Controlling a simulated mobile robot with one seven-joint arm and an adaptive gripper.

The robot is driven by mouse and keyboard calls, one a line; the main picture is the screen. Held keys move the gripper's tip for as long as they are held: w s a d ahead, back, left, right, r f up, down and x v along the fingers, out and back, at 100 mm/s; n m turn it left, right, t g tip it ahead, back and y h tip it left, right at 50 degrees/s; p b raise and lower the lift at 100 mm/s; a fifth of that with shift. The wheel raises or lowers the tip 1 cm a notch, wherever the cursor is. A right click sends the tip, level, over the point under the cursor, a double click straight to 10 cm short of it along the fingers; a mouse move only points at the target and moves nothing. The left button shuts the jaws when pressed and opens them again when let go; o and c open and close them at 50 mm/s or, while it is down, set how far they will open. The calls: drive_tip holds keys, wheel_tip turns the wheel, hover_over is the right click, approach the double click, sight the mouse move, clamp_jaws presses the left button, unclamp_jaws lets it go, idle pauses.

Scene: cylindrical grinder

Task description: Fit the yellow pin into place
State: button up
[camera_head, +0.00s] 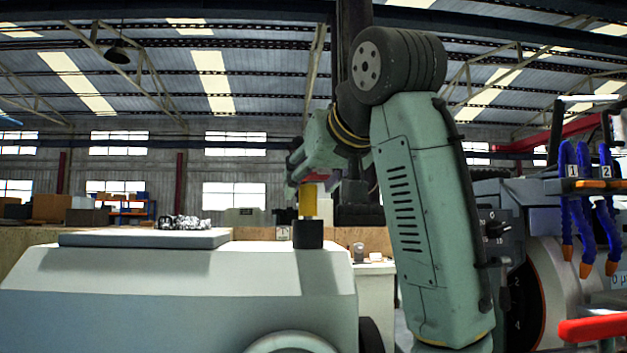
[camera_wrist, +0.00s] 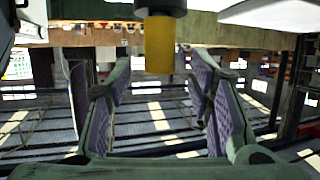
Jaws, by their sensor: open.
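The yellow pin (camera_head: 308,201) stands upright in or on a short black cylindrical holder (camera_head: 308,234) at the right end of the machine's pale top. How deep its lower end sits is hidden. In the wrist view, which looks upside down, the yellow pin (camera_wrist: 159,44) extends down from the black holder (camera_wrist: 160,7). My gripper (camera_head: 303,181) is at the pin's upper end in the head view. In the wrist view my gripper (camera_wrist: 158,72) is open, with a finger on each side of the pin's free end and a visible gap on both sides.
A flat grey plate (camera_head: 145,238) with small metal parts (camera_head: 184,222) lies left of the holder. Blue hoses (camera_head: 585,205) and a red bar (camera_head: 592,328) are at the right. The space above the plate is clear.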

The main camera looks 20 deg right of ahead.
drive_tip(key=v, duration=1.2)
idle(0.5)
